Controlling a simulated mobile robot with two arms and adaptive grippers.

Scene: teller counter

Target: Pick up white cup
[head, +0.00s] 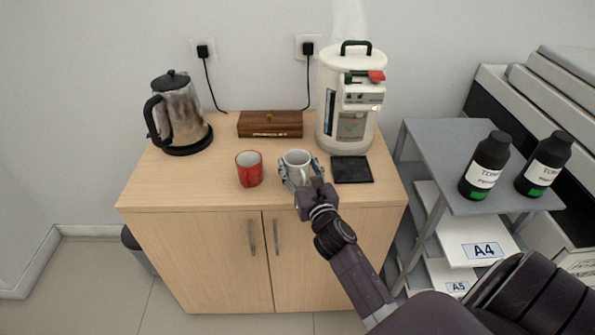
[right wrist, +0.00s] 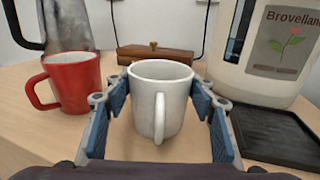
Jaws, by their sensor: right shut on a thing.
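The white cup (head: 297,161) stands upright on the wooden cabinet top, right of the red cup. In the right wrist view the white cup (right wrist: 160,97) sits between the blue finger pads, its handle facing me. My right gripper (head: 299,174) is shut on the cup's sides; it also shows in the right wrist view (right wrist: 160,112). The cup's base appears to be at the cabinet top; I cannot tell whether it is lifted. My left gripper is not in view.
A red cup (head: 249,168) stands close on the left. A wooden box (head: 270,125), a white dispenser (head: 348,105) and a black tray (head: 352,169) are behind and right. A kettle (head: 181,115) stands at the left. The cabinet top (head: 215,190) has free room at front left.

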